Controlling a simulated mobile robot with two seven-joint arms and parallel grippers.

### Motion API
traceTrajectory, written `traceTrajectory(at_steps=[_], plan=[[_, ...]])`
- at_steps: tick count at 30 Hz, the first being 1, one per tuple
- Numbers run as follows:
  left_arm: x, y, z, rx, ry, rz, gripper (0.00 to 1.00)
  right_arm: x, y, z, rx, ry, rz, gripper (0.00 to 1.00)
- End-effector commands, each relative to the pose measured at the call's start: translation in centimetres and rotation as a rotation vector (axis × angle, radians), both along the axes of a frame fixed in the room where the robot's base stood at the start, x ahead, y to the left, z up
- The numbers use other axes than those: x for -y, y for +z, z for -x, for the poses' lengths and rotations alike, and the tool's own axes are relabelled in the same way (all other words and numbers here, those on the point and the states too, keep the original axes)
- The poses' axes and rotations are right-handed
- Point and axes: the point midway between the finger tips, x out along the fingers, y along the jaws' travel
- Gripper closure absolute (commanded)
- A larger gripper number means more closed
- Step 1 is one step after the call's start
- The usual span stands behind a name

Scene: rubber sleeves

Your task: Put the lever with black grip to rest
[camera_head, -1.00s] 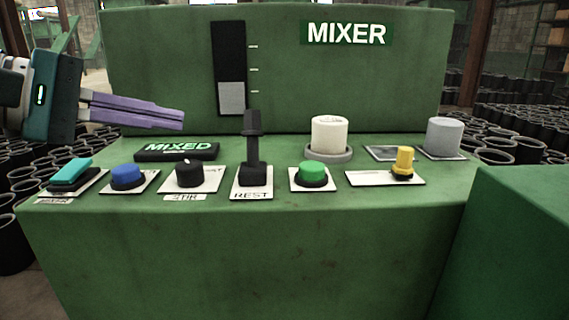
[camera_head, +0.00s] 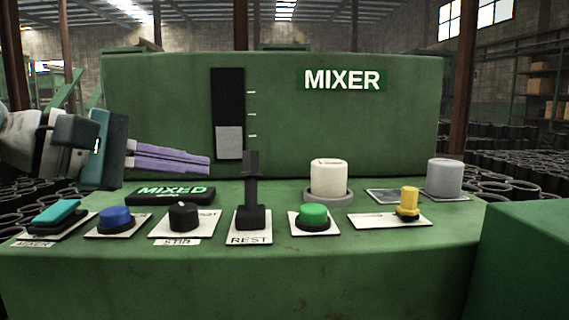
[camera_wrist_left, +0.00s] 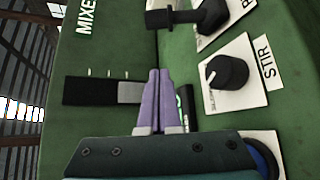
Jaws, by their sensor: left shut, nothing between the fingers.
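The lever with the black grip (camera_head: 251,190) stands upright from its black base on a white plate labelled REST, on the green mixer panel. In the left wrist view the lever (camera_wrist_left: 190,17) lies at the top edge, partly cut off. My left gripper (camera_head: 209,165) comes in from the left, to the left of the lever and apart from it, above the MIXED sign. Its purple fingers (camera_wrist_left: 155,72) are shut with nothing between them. My right gripper is not in view.
Near the lever are a black STIR knob (camera_head: 184,216), a blue button (camera_head: 115,217), a green button (camera_head: 314,214), a teal switch (camera_head: 56,213) and a yellow control (camera_head: 408,201). A white cylinder (camera_head: 328,177) and a grey cylinder (camera_head: 444,176) stand behind. The mixer's upright wall (camera_head: 300,130) rises at the back.

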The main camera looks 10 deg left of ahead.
Motion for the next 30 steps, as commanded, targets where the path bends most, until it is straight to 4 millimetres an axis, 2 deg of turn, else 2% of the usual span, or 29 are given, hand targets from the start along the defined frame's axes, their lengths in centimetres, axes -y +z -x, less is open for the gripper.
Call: traceTrajectory(at_steps=[3,9,12,18,30], plan=[[1.4,-0.7,-1.9,0.002,-0.001,0.003,1.0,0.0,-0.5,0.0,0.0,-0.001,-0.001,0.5],[3.2,-1.7,-4.4,0.002,-0.002,0.001,1.0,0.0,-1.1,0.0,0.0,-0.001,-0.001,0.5],[3.8,-0.8,-3.1,0.0,-0.003,-0.007,1.0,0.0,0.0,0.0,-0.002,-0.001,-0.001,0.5],[4.9,-0.1,-1.8,0.001,-0.002,-0.004,1.0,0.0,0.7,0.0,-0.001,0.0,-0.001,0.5],[5.3,0.1,-1.3,0.0,0.0,-0.002,1.0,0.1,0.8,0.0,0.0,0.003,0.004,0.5]])
